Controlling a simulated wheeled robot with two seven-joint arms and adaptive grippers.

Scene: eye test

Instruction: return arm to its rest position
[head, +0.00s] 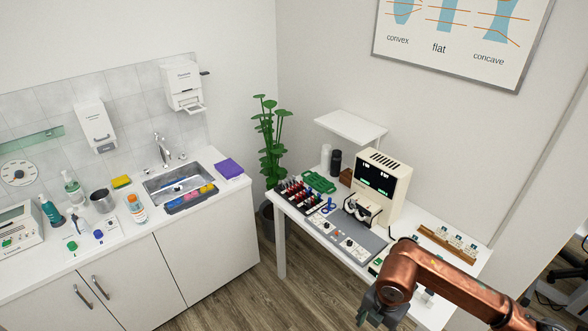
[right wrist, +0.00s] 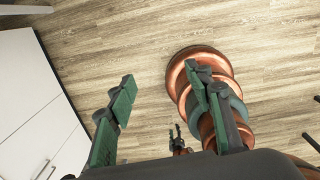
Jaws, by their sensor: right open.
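My right arm (head: 440,285) is copper-coloured and comes in from the right edge in the head view, in front of the white table. My right gripper (head: 378,312) hangs at its end, near the bottom edge and partly cut off. In the right wrist view its two dark green fingers (right wrist: 160,95) stand wide apart with nothing between them, above the wooden floor. Copper and dark rounded parts of my own body show behind the right finger. A small dark two-pronged shape, seemingly my left gripper (right wrist: 178,138), shows far below; its jaws are too small to judge. The head view does not show it.
The white table (head: 296,235) carries a cream device (head: 382,182), a grey panel (head: 345,236) and racks, close to my right arm. A white counter (head: 228,190) with a sink stands left. A potted plant (head: 270,150) fills the corner. Wooden floor (head: 240,300) lies free between.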

